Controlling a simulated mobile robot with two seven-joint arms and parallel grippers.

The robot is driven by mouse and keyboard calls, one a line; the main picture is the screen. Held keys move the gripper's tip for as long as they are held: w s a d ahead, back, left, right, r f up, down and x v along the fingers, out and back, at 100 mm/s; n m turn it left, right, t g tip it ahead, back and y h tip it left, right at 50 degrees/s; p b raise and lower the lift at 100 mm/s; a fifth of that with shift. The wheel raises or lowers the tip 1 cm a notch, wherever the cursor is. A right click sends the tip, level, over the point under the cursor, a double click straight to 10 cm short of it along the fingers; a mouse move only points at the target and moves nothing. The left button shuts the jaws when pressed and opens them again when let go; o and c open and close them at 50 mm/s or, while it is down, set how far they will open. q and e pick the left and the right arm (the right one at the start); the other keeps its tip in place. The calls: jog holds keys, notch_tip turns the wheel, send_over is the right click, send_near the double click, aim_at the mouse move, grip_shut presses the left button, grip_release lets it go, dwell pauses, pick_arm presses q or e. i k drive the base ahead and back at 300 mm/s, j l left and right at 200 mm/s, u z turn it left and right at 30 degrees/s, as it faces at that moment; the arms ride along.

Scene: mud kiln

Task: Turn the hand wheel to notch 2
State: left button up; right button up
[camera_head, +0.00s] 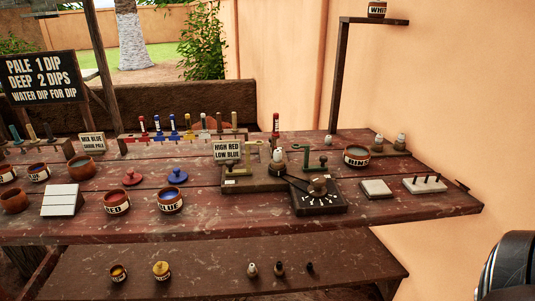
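What looks like the hand wheel (318,186) is a dark knob on a square black plate (321,203), right of centre on the long dark red wooden table. The plate has white tick marks along its front part. A dark bar runs from the knob toward the upper left. The notch numbers are too small to read, so I cannot tell which notch it stands at. Neither of my grippers is in view. A dark rounded piece at the lower right edge looks like part of my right arm, well apart from the wheel.
A wooden base (238,183) with upright fittings and a sign "HIGH RED LOW BLUE" (228,150) stands left of the wheel. A bowl marked "RINSE" (357,156) is behind right. A pale block (377,188) and a pegged block (424,185) lie to the right. A post (339,80) rises behind.

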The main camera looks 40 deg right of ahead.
aim_at(317, 189)
jog(key=k+j+z, duration=0.1)
jog(key=z, duration=1.45)
